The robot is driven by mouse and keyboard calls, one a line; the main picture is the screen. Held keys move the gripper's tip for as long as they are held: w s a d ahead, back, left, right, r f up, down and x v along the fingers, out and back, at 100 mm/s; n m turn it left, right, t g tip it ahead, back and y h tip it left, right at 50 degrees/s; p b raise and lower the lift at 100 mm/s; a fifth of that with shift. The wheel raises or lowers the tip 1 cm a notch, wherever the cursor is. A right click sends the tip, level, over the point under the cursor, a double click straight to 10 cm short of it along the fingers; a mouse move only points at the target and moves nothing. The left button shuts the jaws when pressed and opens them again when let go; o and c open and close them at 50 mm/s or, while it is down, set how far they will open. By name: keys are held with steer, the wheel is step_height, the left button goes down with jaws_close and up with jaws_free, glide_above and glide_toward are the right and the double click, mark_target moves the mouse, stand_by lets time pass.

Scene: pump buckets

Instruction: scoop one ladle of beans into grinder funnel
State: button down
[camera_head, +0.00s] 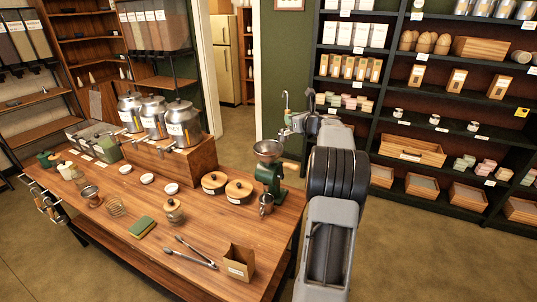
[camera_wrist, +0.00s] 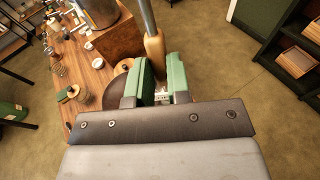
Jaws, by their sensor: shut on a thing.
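My gripper (camera_wrist: 163,75) is shut on the wooden handle (camera_wrist: 154,52) of a long tool with a metal shaft (camera_wrist: 147,15), which looks like the ladle. Its bowl is outside the wrist view, so I cannot tell whether it holds beans. In the head view my gripper (camera_head: 292,124) is in the air above and right of the green grinder (camera_head: 269,178), beyond the table's right side. A thin hooked piece (camera_head: 285,97) stands up by the gripper. The grinder's funnel (camera_head: 268,148) faces up at the table's right end; its inside is not clear.
Three metal urns (camera_head: 184,124) stand on a wooden block (camera_head: 197,160). Two wooden-lidded pots (camera_head: 239,189) are left of the grinder. Tongs (camera_head: 195,254) and a small carton (camera_head: 239,262) lie and stand near the front. Shelves (camera_head: 445,131) line the back right wall.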

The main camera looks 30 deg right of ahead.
mark_target(289, 110)
steer(key=shift+r+p, duration=1.4)
steer(key=shift+r, duration=0.2)
